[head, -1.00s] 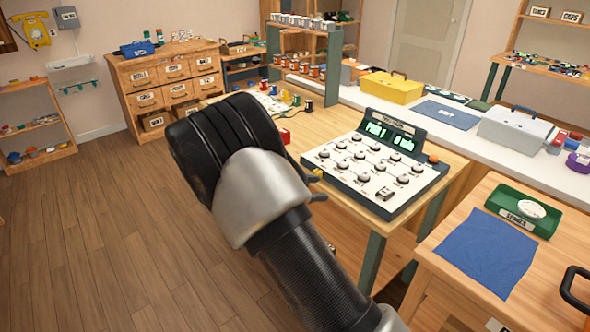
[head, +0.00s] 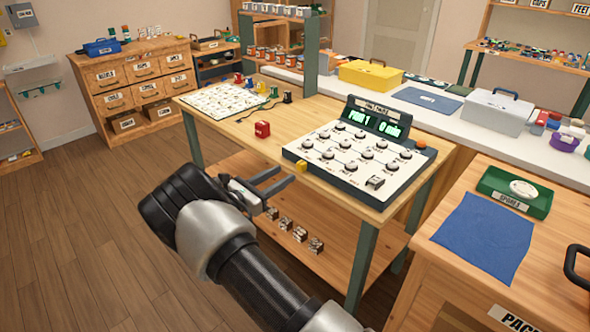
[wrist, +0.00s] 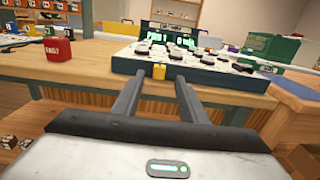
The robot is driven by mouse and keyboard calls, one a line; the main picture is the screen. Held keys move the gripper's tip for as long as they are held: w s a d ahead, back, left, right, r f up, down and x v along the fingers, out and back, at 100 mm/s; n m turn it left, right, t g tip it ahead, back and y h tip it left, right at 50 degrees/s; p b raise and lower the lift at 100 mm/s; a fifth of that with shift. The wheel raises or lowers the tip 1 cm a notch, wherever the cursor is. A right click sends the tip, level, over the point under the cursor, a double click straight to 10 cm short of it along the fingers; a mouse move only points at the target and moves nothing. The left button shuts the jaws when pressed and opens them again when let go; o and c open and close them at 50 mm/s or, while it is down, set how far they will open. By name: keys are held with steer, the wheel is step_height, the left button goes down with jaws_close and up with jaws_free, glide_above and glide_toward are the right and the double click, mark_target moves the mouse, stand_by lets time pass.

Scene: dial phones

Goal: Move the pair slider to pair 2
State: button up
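The sloped test panel (head: 325,165), white with rows of dark round knobs, stands on the wooden bench. Its green display (head: 376,123) reads "PAIR 1" and a zero count. A small yellow block (head: 301,166), apparently the pair slider, sits at the left of the panel's front edge; it also shows in the wrist view (wrist: 159,71). My gripper (head: 281,179) is open and empty, just in front of the bench and short of the yellow block. In the wrist view its fingers (wrist: 159,78) point at the panel, with the block between them in the picture. Any slider markings are too small to read.
A red labelled block (head: 262,129) and a white chart (head: 220,98) lie left of the panel. The bench's lower shelf (head: 270,205) holds several small metal parts. A wooden cabinet with a blue cloth (head: 487,238) stands right. The floor at left is clear.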

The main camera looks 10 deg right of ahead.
mark_target(299, 165)
steer(key=x, duration=0.7)
steer(key=shift+b, duration=0.35)
steer(key=shift+a, duration=0.1)
jaws_close()
